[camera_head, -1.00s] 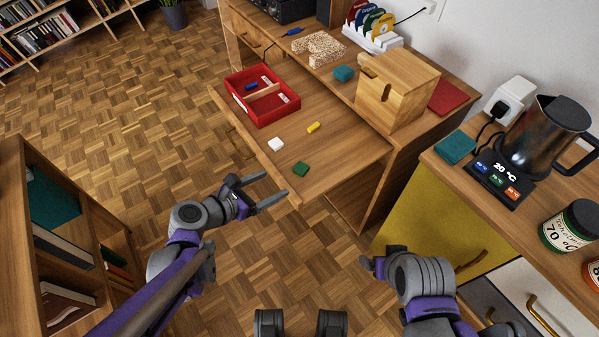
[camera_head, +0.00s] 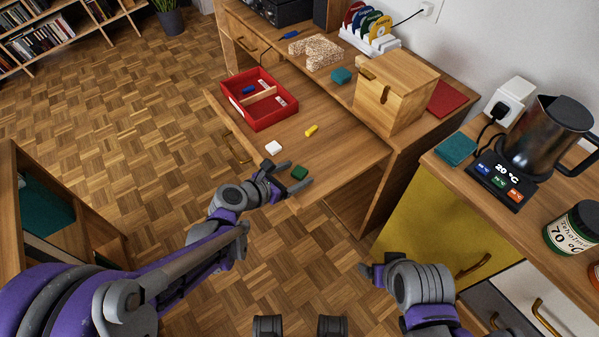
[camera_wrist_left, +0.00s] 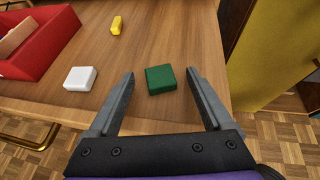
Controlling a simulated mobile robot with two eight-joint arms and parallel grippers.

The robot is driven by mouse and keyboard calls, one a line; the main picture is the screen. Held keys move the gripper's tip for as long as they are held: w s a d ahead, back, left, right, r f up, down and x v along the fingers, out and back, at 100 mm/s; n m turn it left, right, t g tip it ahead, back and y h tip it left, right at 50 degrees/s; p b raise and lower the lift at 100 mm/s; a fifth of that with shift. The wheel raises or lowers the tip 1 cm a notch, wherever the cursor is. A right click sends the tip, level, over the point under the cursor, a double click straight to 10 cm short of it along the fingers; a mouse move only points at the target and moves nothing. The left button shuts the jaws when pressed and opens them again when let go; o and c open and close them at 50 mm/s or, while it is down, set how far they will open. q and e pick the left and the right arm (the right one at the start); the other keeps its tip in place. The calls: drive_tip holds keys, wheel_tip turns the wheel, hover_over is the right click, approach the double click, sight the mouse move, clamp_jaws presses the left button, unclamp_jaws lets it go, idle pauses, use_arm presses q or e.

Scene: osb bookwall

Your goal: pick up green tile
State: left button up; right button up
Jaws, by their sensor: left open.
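The green tile (camera_head: 299,172) lies flat on the pulled-out wooden board of the desk, near its front corner. In the left wrist view the green tile (camera_wrist_left: 160,79) sits between the fingers, nearer their tips, with a gap on both sides. My left gripper (camera_head: 289,174) is open and empty, at the front edge of the board, its fingers pointing over it on either side of the tile. It also shows in the left wrist view (camera_wrist_left: 161,76). My right gripper (camera_head: 368,269) is low in front of the yellow cabinet; its jaws cannot be made out.
A white tile (camera_head: 273,147) and a yellow piece (camera_head: 311,130) lie on the board near the green tile. A red divided tray (camera_head: 262,121) stands at its far left. A wooden box (camera_head: 391,101) stands on the desk behind. The board's middle is mostly clear.

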use_arm(q)
clamp_jaws()
idle(0.3)
